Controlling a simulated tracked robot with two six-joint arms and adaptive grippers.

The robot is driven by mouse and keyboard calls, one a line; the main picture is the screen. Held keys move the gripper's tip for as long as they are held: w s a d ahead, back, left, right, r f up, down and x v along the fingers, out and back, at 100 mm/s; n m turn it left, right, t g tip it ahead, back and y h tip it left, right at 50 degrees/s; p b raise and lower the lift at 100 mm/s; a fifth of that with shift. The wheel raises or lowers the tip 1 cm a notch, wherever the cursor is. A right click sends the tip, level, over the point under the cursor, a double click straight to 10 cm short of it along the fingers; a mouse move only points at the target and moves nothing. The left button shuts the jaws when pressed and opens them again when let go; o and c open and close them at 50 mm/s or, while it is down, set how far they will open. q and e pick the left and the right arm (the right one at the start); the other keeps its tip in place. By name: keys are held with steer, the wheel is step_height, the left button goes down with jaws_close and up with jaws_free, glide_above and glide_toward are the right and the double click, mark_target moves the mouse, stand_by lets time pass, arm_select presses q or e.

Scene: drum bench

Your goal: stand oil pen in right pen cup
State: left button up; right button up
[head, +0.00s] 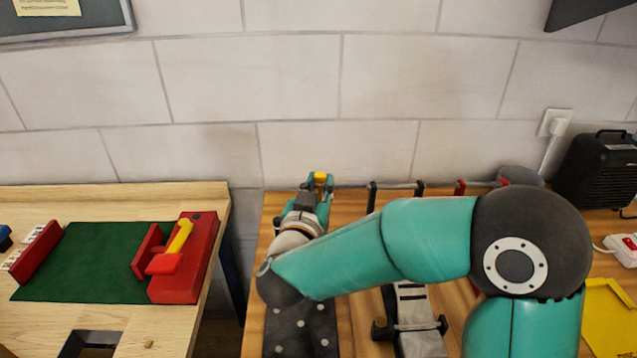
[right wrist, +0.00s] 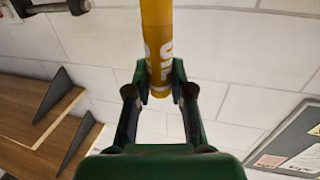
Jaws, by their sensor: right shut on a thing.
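The oil pen, a yellow-orange cylinder with pale lettering, shows in the right wrist view (right wrist: 157,40) between the fingers of my right gripper (right wrist: 160,78). The gripper is shut on it. In the head view my right gripper (head: 318,188) is at the back edge of the wooden bench, near the wall, and only the yellow end of the pen (head: 320,177) shows. In the right wrist view the pen's near end hangs free, touching nothing visible. I cannot make out the right pen cup in either view; my right arm covers much of the bench. My left gripper is not in view.
Dark upright prongs (head: 371,196) stand along the back of the right bench (head: 355,245). A black heater-like box (head: 597,170) stands at the far right, with a yellow tray (head: 607,315) in front. The left bench has a green mat (head: 95,262) and red blocks (head: 190,262).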

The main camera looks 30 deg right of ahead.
steer(key=shift+f+b, duration=3.15)
steer(key=shift+f, duration=0.95)
steer(key=o, duration=0.9)
steer(key=shift+c, duration=0.2)
steer(key=v, duration=1.2)
